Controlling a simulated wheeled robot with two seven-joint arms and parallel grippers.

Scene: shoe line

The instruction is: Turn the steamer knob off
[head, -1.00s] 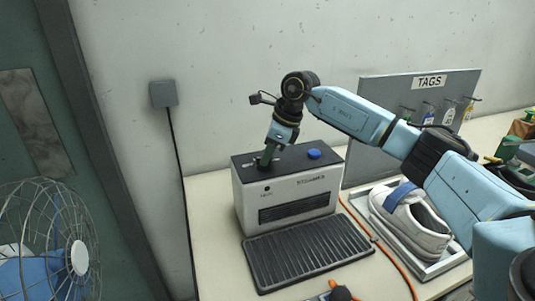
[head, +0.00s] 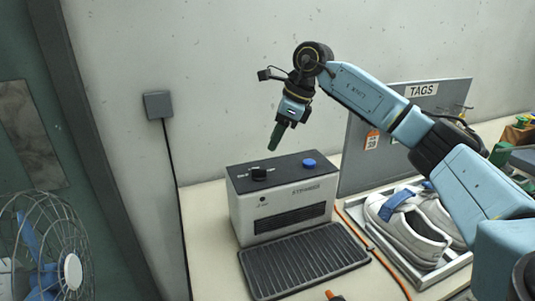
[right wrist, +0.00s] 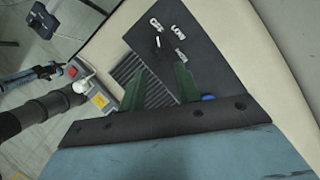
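The steamer (head: 285,212) is a pale box with a dark top on the bench. Its round black knob (head: 259,173) sits at the left of the top, with a blue button (head: 309,163) at the right. My right gripper (head: 274,144) hangs above the steamer's back edge, clear of the knob. In the right wrist view its green fingers (right wrist: 159,84) are apart with nothing between them. There a white mark (right wrist: 157,42), seemingly the knob's pointer, lies near the OFF label (right wrist: 155,23). Its exact direction is hard to tell. My left gripper is not recognisable in either view.
A ribbed black mat (head: 300,262) lies before the steamer. White shoes (head: 408,228) with a blue strap sit in a tray at the right. A grey TAGS board (head: 365,160) stands behind them. A wire-caged fan (head: 45,245) is at the left.

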